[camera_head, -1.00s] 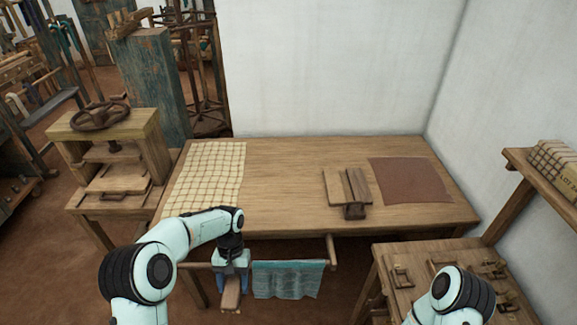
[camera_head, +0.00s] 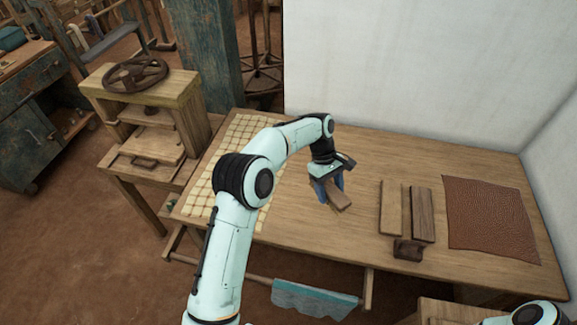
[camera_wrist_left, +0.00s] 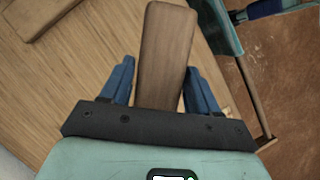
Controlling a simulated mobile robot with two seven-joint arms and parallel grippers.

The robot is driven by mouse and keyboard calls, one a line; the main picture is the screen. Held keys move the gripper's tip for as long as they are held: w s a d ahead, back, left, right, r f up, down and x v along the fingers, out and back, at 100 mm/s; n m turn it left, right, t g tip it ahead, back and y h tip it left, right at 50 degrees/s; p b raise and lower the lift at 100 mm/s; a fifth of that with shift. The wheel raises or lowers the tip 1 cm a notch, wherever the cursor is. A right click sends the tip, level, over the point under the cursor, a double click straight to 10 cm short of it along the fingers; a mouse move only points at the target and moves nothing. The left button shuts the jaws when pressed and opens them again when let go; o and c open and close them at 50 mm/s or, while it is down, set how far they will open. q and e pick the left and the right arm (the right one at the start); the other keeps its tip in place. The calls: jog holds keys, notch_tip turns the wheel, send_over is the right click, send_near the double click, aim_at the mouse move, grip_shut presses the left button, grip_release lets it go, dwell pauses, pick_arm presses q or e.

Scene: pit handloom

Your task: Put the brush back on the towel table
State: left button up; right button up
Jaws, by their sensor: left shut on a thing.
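The brush (camera_head: 338,197), a plain brown wooden block as far as it shows, is in my left gripper (camera_head: 327,187). The gripper is shut on it. In the left wrist view the brush (camera_wrist_left: 166,50) points out between the two blue fingers (camera_wrist_left: 160,90). The brush is over the wooden towel table (camera_head: 320,240), between the checked cloth and the boards. I cannot tell whether it touches the top. A teal towel (camera_head: 312,298) hangs on the rail at the table's front. My right gripper is not in view; only part of that arm shows at bottom right.
Two wooden boards (camera_head: 422,215) and a small dark block (camera_head: 407,250) lie right of the brush. A brown mat (camera_head: 490,220) lies at the far right. A checked cloth (camera_head: 235,150) covers the left end. A press with a wheel (camera_head: 135,75) stands left of the table.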

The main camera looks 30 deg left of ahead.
pick_arm(q)
jog(key=w+r+n+t, duration=0.3)
jog(key=w+r+n, duration=0.25)
jog(key=n, duration=0.25)
jog(key=f, duration=0.4)
jog(key=f+b, duration=0.1)
jog(key=f, duration=0.4)
jog(key=f+b, duration=0.1)
jog(key=f, duration=0.4)
jog(key=shift+d, duration=0.25)
jog(key=shift+f, duration=2.5)
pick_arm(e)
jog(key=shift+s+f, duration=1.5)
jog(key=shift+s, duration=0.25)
pick_arm(q)
jog(key=shift+f, duration=0.1)
jog(key=o, duration=1)
